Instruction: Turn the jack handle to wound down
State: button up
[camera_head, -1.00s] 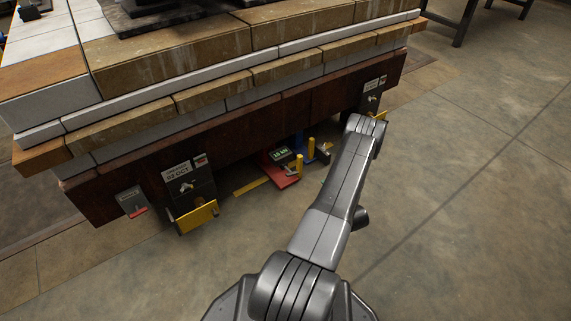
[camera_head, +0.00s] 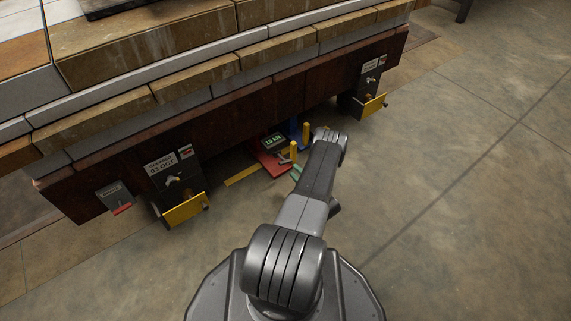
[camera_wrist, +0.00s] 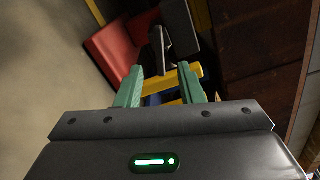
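The jack under the brown beam has a red base (camera_head: 272,163) with a small green-lit display (camera_head: 272,142); its digits are too small to read surely. Yellow posts (camera_head: 293,151) stand by it, and a blue part (camera_head: 302,133) is behind. In the wrist view the red base (camera_wrist: 115,45) is at upper left, with a dark lever-like part (camera_wrist: 160,48) and a yellow bar (camera_wrist: 187,78) ahead. My gripper (camera_wrist: 161,76) has its green fingers apart, with the yellow bar near and partly between their tips. Contact cannot be told. In the head view my arm hides most of my gripper.
The brown beam (camera_head: 235,115) and stone courses (camera_head: 200,78) overhang the jack. Yellow-fronted brackets stand at left (camera_head: 186,210) and right (camera_head: 374,105). A grey box with a red tab (camera_head: 114,196) hangs at far left. The concrete floor (camera_head: 450,200) at right is clear.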

aim_at(287, 163)
jog(key=b+x, duration=0.2)
jog(key=x, duration=0.5)
jog(key=shift+w+a, duration=0.25)
jog(key=shift+w, duration=0.05)
jog(key=shift+c, duration=0.3)
grip_shut()
